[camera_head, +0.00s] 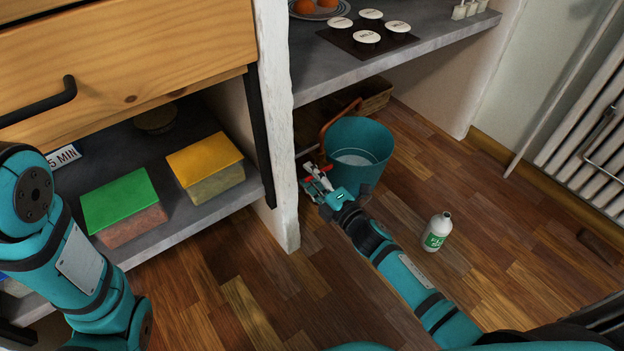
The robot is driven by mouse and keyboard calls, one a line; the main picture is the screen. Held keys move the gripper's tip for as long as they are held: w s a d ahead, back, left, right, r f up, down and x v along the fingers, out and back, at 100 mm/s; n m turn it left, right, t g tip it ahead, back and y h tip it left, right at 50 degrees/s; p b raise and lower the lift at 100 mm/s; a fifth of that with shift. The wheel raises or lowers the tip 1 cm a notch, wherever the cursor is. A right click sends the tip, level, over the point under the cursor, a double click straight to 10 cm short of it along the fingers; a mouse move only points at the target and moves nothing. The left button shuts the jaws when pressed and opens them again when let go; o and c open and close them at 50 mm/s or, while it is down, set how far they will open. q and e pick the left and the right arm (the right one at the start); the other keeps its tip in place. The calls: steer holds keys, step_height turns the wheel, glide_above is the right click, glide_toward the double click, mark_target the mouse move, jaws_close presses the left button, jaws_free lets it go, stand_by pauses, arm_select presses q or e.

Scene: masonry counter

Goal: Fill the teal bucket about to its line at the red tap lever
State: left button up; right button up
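The teal bucket (372,137) stands on the wood floor beside the white masonry pillar, its brown handle (338,117) raised at the left. A pale, greyish round surface shows inside it; I cannot tell whether it is water or the bottom, and no fill line is clear. My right gripper (318,178) is at the bucket's near left side, close to the pillar. Small red and pale metal parts, possibly the tap and its lever, show at its fingertips. I cannot tell whether the fingers grip them. My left arm shows at the left, but its gripper is out of view.
A white bottle with a green label (437,232) stands on the floor right of my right arm. Green (118,200) and yellow (204,158) topped blocks lie on the low shelf. A radiator (590,135) is at the right. Floor between bucket and radiator is clear.

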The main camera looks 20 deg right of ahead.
steer(key=shift+w, duration=0.1)
jaws_close()
steer(key=shift+a+f, duration=0.1)
stand_by(0.7)
